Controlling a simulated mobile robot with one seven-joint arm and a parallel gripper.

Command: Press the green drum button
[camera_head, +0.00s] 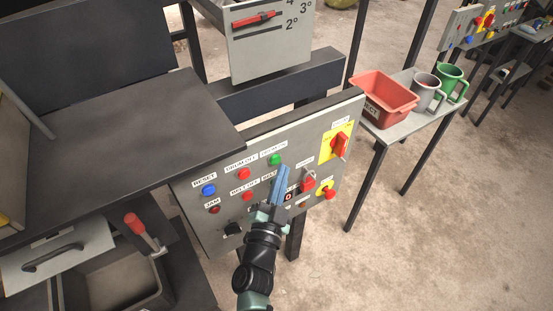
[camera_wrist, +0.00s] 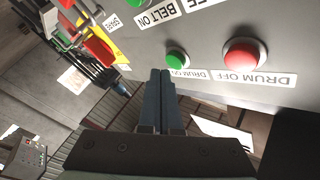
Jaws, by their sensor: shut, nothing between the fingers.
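The green drum button (camera_head: 275,159) is on the upper row of the grey control panel, right of a red button. In the wrist view the green drum button (camera_wrist: 177,57) sits above a label partly hidden by my fingers, beside the red DRUM OFF button (camera_wrist: 243,55). My gripper (camera_head: 283,168) is shut and empty, its blue fingers in front of the panel just below and right of the green button. In the wrist view my gripper's tips (camera_wrist: 161,73) end just short of the button in the picture. I see no clear contact.
The panel (camera_head: 215,235) also carries a blue RESET button (camera_head: 208,190), several red buttons and a red rotary switch on a yellow plate (camera_head: 340,146). A dark table (camera_head: 110,140) juts out at left. A side table at right holds a red bin (camera_head: 384,97) and mugs.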

